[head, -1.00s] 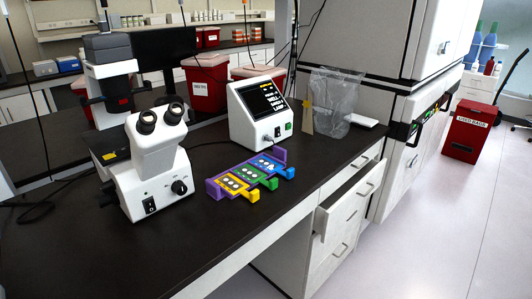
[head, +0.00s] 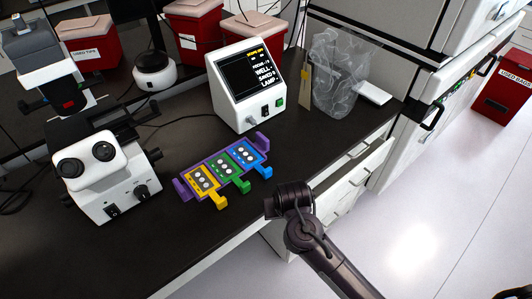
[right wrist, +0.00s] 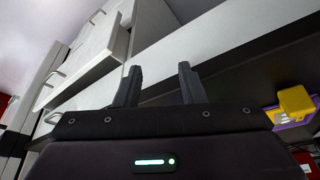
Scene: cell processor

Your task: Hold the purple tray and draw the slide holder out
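The purple tray (head: 180,188) lies flat on the dark bench with raised end walls. It holds three slide holders side by side: yellow (head: 201,179), green (head: 225,166) and blue (head: 247,153). Each has a tab sticking out over the tray's front side. My right gripper (head: 279,200) is just off the bench's front edge, to the right of the tabs and apart from them. In the right wrist view its two fingers (right wrist: 158,80) are apart with nothing between them. The yellow tab (right wrist: 296,103) shows there at the right edge. My left gripper is not in view.
A white microscope (head: 100,175) stands left of the tray. A white instrument with a screen (head: 248,85) stands behind it. A clear bag (head: 337,75) is at the back right. A drawer (head: 345,190) stands open under the bench, beside my right arm.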

